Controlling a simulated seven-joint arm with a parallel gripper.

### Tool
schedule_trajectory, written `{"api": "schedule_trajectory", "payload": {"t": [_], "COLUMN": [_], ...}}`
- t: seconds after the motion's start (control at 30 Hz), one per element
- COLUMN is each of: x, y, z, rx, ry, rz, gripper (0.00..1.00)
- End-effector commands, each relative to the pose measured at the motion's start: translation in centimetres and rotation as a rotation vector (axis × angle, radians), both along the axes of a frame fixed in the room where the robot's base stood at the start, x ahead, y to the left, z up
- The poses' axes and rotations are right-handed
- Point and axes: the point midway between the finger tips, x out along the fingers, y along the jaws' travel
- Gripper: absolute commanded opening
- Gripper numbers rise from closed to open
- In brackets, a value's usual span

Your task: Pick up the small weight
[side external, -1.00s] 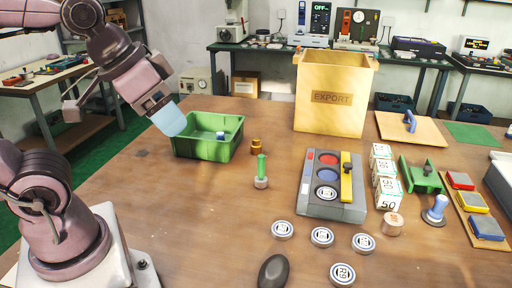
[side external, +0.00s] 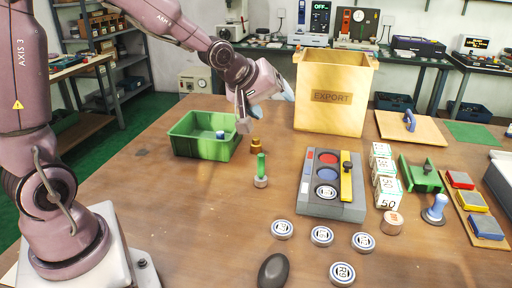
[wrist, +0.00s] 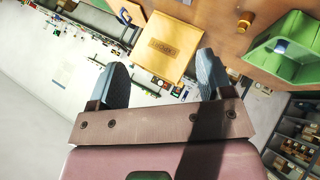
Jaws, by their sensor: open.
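My gripper (side external: 288,90) is raised above the back of the table, beside the left of the yellow EXPORT box, well apart from the weight. In the wrist view its two blue-grey fingers (wrist: 162,60) are spread with nothing between them close by. Its far finger is partly hidden in the side view.
The green bin (side external: 185,148) holds a small blue thing. The yellow EXPORT box (side external: 330,112) stands tall beside my gripper. Round discs, a grey tray (side external: 327,211) and stamped blocks lie farther right.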

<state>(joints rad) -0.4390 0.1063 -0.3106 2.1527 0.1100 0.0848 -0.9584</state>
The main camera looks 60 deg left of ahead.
Motion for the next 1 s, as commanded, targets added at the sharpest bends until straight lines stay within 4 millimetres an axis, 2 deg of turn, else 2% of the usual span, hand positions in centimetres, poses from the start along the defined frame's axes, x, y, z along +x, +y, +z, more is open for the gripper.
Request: {"api": "schedule_trajectory", "payload": {"t": [0.03,0.2,0.3,0.43,0.57,0.73,0.87,1.0], "x": [1.7,6.8,9.0,10.7,11.1,9.6,8.1,7.4], "y": [1.0,4.2,6.5,10.3,14.9,20.6,23.3,24.3], "z": [-1.7,-5.8,-8.2,-11.1,-14.0,-17.2,-18.7,-19.6], "rx": [-0.089,-0.435,-0.667,-0.991,-1.325,-1.697,-1.861,-1.93], "ry": [-0.03,-0.197,-0.306,-0.471,-0.669,-0.952,-1.106,-1.176], "rz": [0.068,0.304,0.45,0.649,0.847,1.039,1.105,1.127], "gripper": [0.74,0.74,0.74,0.74,0.74,0.74,0.74,0.74]}}
